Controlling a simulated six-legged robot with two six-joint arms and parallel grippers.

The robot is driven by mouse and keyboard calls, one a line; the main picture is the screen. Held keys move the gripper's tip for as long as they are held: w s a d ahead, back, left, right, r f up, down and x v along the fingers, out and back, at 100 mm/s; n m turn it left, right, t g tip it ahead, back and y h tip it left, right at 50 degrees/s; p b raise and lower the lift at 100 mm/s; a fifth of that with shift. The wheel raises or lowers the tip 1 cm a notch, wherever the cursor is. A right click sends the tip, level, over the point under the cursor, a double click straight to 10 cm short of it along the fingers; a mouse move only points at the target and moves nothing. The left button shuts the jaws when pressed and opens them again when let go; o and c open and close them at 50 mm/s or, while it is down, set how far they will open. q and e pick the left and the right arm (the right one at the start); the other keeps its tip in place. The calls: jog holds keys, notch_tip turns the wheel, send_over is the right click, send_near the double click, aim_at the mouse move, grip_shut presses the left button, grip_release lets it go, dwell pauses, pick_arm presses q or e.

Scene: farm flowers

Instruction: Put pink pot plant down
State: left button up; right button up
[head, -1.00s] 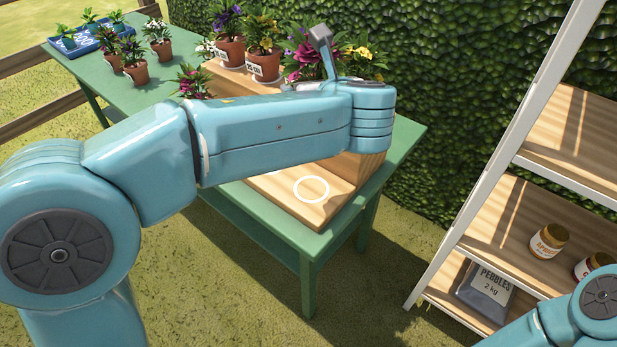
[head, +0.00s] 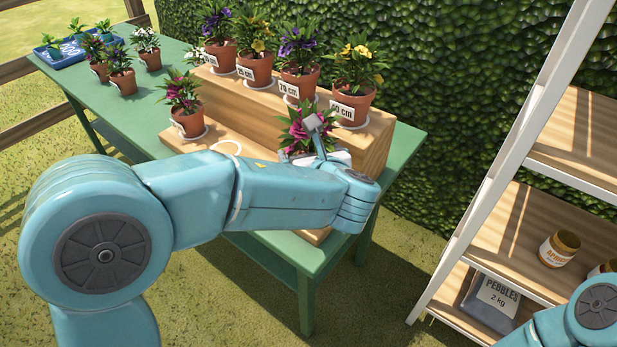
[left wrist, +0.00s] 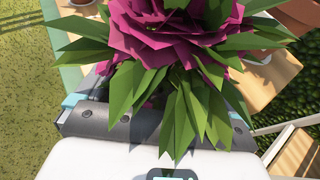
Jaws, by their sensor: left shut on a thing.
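My left gripper (head: 318,150) is shut on the pink pot plant (head: 297,133), in front of the wooden step stand (head: 375,140) in the head view. Its pink flowers and green leaves show, but its pot is hidden behind my gripper and arm. In the left wrist view, the pink bloom (left wrist: 175,30) and leaves fill the top middle and hide the fingertips and pot. I cannot tell whether the pot touches the lower step. A white ring (head: 225,147) marks that step, partly hidden by my arm. My right gripper is out of view.
Another pink plant (head: 188,122) stands on the lower step at left. Several labelled pots, including a yellow-flowered one (head: 352,108), line the upper step. The green table (head: 135,110) also holds small pots and a blue tray (head: 45,62). A shelf (head: 515,230) stands at right.

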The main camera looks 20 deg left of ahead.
pick_arm(q)
notch_tip(320, 180, down, 5)
jog(key=shift+f+b, duration=0.15)
jog(key=shift+b, duration=0.5)
jog(key=shift+f, duration=0.1)
jog(key=o, duration=1)
jog(key=shift+r, duration=0.25)
jog(key=p+v, duration=0.1)
jog(key=v, duration=1.1)
jog(key=shift+p, duration=0.3)
jog(key=shift+f, duration=0.2)
